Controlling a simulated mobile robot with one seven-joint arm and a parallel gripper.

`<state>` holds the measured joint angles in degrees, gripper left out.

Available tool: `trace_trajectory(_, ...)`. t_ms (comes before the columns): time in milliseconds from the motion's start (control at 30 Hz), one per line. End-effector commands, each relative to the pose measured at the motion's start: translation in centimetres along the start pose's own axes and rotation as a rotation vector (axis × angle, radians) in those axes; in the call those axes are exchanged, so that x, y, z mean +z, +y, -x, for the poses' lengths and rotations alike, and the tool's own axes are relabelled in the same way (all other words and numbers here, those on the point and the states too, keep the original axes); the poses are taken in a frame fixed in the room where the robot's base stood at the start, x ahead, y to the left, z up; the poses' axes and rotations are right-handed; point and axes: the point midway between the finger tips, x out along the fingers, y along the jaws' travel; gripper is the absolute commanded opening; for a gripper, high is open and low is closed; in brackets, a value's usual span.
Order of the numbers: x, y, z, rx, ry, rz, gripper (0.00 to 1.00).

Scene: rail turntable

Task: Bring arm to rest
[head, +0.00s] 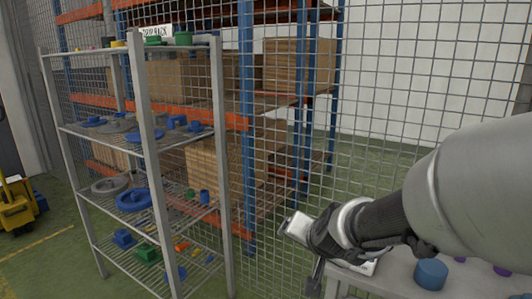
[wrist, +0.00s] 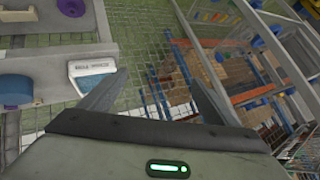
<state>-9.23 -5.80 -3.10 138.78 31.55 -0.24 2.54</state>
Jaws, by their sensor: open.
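My arm reaches in from the right of the head view, with its wrist over the grey table (head: 400,286). My gripper (wrist: 155,73) is open in the wrist view, its two fingers apart with nothing between them. Past the fingers are floor, wire mesh and racking. In the head view the gripper (head: 316,277) points down by the table's left edge, and its fingers are partly hidden.
A blue cylinder (head: 431,273) and purple pieces (head: 502,270) are also there. A metal shelf (head: 145,110) with several coloured parts stands left, before a mesh fence (head: 385,110).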

Motion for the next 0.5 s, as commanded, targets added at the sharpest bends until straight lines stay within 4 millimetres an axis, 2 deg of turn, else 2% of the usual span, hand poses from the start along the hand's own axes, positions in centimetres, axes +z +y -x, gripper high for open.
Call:
trace_trajectory(33,0.2,-0.6,2.9,-0.030,-0.032,0.061,0.83)
trace_trajectory(100,1.3,-0.4,6.1,-0.040,-0.090,0.152,0.83)
trace_trajectory(200,2.8,0.7,9.9,-0.025,-0.153,0.261,0.83)
trace_trajectory(500,6.0,6.0,18.0,0.110,-0.266,0.467,0.83)
